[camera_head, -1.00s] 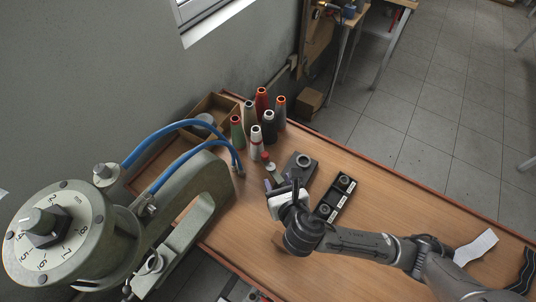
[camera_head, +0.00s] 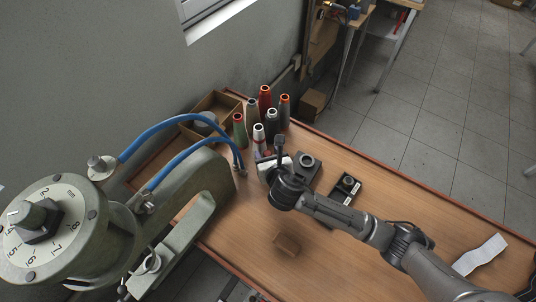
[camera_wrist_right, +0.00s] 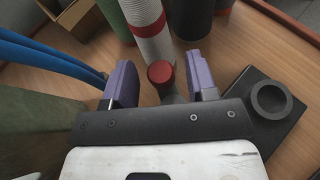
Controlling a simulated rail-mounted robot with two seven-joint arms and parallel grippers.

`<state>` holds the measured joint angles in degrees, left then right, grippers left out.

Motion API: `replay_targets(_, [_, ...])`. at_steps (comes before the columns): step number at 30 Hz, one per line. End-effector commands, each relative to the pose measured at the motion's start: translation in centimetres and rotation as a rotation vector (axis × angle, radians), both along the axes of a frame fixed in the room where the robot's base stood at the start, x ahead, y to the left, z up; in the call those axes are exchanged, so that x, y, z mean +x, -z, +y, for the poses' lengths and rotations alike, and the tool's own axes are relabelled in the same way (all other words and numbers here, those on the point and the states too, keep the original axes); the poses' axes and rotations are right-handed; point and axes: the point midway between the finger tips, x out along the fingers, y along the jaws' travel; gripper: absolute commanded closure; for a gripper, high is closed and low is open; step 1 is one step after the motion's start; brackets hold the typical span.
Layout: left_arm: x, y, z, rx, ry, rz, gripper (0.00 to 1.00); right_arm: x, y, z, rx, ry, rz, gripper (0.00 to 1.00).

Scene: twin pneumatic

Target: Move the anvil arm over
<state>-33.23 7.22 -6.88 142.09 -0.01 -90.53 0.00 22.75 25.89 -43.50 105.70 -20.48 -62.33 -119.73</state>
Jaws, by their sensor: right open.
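The grey-green press (camera_head: 210,180) stands at the left, with a numbered dial and two blue hoses. A lower grey-green arm (camera_head: 178,238) with a round cup on its near end sits beside the body; I cannot tell for sure whether it is the anvil arm. My right gripper (camera_wrist_right: 160,82) is open, its two purple fingers apart. A red-topped grey knob (camera_wrist_right: 160,72) shows between the fingers in the wrist view, with gaps on both sides. In the head view my right wrist hides the knob and most of the fingers. My left gripper is not in view.
Several thread cones (camera_head: 271,120) stand just beyond my right gripper. A dark block with a ring (camera_head: 307,163) and a black tray (camera_head: 346,188) lie to its right. A wooden box (camera_head: 216,105) is behind. A small brown block (camera_head: 287,245) lies on the open table (camera_head: 330,255).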

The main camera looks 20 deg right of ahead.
Motion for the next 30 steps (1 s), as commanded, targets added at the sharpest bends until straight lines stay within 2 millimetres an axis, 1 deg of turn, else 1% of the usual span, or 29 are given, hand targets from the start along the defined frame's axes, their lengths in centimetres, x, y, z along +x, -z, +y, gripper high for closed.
replay_targets(9, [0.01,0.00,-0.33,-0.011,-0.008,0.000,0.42,0.16,0.05,-0.02,0.000,0.000,0.000,0.48])
replay_targets(11, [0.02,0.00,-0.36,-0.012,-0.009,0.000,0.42,0.15,0.04,-0.03,0.000,0.000,0.000,0.53])
replay_targets(25, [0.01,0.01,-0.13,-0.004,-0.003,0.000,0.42,0.14,0.06,-0.04,0.000,0.001,0.000,0.98])
replay_targets(26, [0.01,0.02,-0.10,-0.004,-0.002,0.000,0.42,0.14,0.06,-0.03,0.000,0.001,0.000,1.00])
replay_targets(30, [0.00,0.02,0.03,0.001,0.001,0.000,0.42,0.14,0.06,-0.04,0.000,0.001,0.000,1.00])
